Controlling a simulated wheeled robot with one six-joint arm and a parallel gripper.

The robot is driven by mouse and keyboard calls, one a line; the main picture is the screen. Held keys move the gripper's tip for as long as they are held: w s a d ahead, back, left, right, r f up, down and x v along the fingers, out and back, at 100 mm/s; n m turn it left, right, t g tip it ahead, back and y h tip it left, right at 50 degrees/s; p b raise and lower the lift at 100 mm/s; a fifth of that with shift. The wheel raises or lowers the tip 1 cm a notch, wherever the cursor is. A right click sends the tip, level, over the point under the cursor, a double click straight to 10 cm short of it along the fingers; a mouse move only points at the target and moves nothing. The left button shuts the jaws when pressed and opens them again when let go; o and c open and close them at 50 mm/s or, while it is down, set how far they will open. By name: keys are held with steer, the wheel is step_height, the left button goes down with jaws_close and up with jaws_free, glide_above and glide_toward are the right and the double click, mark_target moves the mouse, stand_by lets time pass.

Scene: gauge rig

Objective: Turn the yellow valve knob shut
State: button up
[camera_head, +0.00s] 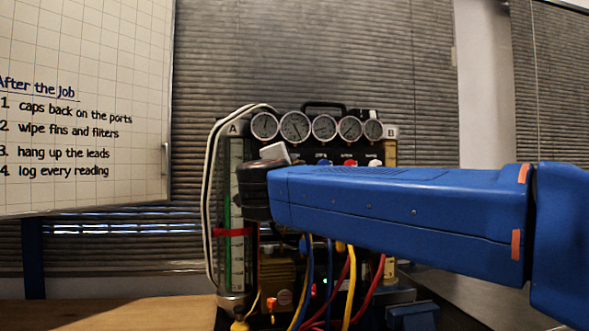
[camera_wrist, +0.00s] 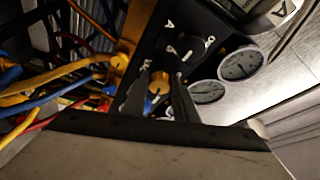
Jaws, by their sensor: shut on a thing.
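The gauge rig (camera_head: 248,148) stands on the bench, with a row of round gauges along its top. In the wrist view my gripper (camera_wrist: 162,78) has its two dark fingers on either side of a small yellow knob (camera_wrist: 158,84) on the rig's black panel, shut on it. Something blue shows just below the knob between the fingers. How far the knob is turned I cannot tell. In the head view my blue arm reaches in from the right and hides the fingers and the yellow knob.
A black selector knob (camera_wrist: 191,47) and gauges (camera_wrist: 240,63) lie close to the fingers. Yellow, blue and red hoses (camera_head: 351,285) hang below my arm. A clear tube column (camera_head: 236,265) stands at the rig's left. The bench (camera_head: 130,314) is clear at the left.

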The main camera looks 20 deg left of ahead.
steer(key=shift+m+g, duration=0.4)
steer(key=shift+m, duration=0.8)
steer(key=o, duration=1.1)
steer(key=shift+c, duration=0.2)
steer(key=shift+s, duration=0.1)
steer(key=s+d, duration=0.3)
steer(key=s, duration=1.4)
steer(key=shift+f, duration=0.45)
